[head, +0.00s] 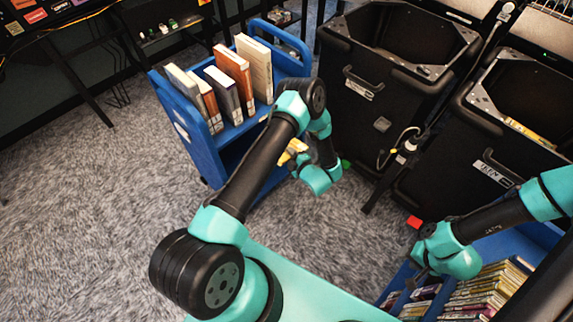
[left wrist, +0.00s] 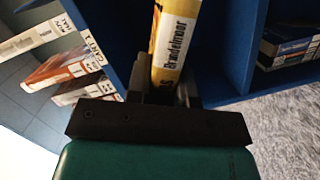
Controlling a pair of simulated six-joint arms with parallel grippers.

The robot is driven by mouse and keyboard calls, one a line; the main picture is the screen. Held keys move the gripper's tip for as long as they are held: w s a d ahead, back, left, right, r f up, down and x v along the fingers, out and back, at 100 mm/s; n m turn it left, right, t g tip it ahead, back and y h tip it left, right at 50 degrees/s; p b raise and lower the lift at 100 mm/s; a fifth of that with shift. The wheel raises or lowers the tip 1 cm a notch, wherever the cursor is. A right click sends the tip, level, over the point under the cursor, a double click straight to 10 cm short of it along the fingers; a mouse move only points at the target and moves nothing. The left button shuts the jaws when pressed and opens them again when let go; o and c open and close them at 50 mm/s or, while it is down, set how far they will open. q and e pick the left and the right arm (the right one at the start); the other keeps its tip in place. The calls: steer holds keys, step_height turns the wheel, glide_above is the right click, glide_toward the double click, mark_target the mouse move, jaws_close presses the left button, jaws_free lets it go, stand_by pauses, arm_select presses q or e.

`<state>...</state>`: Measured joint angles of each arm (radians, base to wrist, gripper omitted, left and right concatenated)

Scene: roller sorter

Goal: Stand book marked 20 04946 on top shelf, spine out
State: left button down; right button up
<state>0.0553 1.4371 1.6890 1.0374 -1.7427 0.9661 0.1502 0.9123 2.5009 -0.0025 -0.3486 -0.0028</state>
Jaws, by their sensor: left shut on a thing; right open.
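My left gripper (left wrist: 163,95) is shut on a yellow book (left wrist: 173,45) with a white title band; no number 20 04946 is readable on it. In the head view this book (head: 292,151) shows as a small yellow piece beside my left gripper (head: 298,163), in front of the blue cart (head: 203,150). The cart's top shelf holds several upright books, among them an orange-brown one (head: 233,68) and a tall cream one (head: 256,65). My right gripper (head: 418,272) is low at the right, above a blue bin; its fingers are hard to make out.
Two black bins (head: 378,75) stand to the right of the cart. The blue bin (head: 535,240) at the lower right holds several thin cases or books (head: 485,290). More books (left wrist: 288,45) lie in a blue compartment in the left wrist view. Grey carpet is open at left.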

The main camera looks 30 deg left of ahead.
arm_select(q)
steer(key=d+r+m+g, duration=0.1)
steer(key=d+r+m, duration=0.1)
steer(key=r, duration=0.6)
steer(key=d+r+m+g, duration=0.1)
steer(key=d+r+m, duration=0.1)
steer(key=r+m, duration=0.3)
steer(key=s+d+r+m+g, duration=0.1)
steer(key=d+r+m, duration=0.2)
steer(key=r, duration=0.8)
steer(key=shift+r+m+h, duration=0.35)
steer(key=shift+m+h, duration=0.05)
steer(key=shift+a, duration=0.1)
steer(key=shift+w+a+f, duration=0.1)
steer(key=shift+w+a, duration=0.85)
steer(key=shift+a, duration=2.2)
steer(key=shift+w+a+r, duration=0.1)
steer(key=shift+w+a, duration=0.8)
steer(key=shift+a, duration=2.3)
steer(key=shift+w+a+f, duration=0.1)
steer(key=shift+w+a, duration=0.85)
steer(key=shift+a, duration=2.2)
steer(key=shift+f, duration=0.6)
steer(key=c, duration=0.9)
jaws_free()
steer(key=shift+d, duration=0.1)
